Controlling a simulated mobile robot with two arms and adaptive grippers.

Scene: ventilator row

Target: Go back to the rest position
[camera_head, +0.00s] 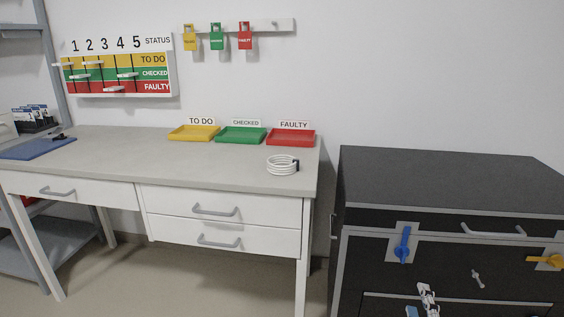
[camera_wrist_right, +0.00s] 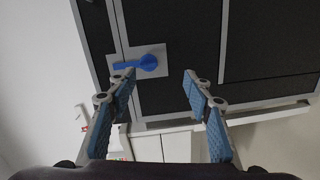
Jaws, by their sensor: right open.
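My right gripper (camera_head: 422,303) shows at the bottom edge of the head view, in front of the dark cabinet (camera_head: 450,175). Only a small part of it is in the picture there. In the right wrist view my right gripper (camera_wrist_right: 159,78) is open, with its blue-padded fingers apart and nothing between them. Beyond the fingertips is the cabinet front with a blue latch handle (camera_wrist_right: 142,64). The blue handle also shows in the head view (camera_head: 404,245), pointing upright. My left gripper is in neither view.
A white workbench (camera_head: 150,152) stands left of the cabinet, with yellow (camera_head: 194,133), green (camera_head: 241,135) and red (camera_head: 291,138) trays. A coiled white hose (camera_head: 282,165) lies near its right edge. A yellow handle (camera_head: 550,261) sits on the cabinet's right. The cabinet top is clear.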

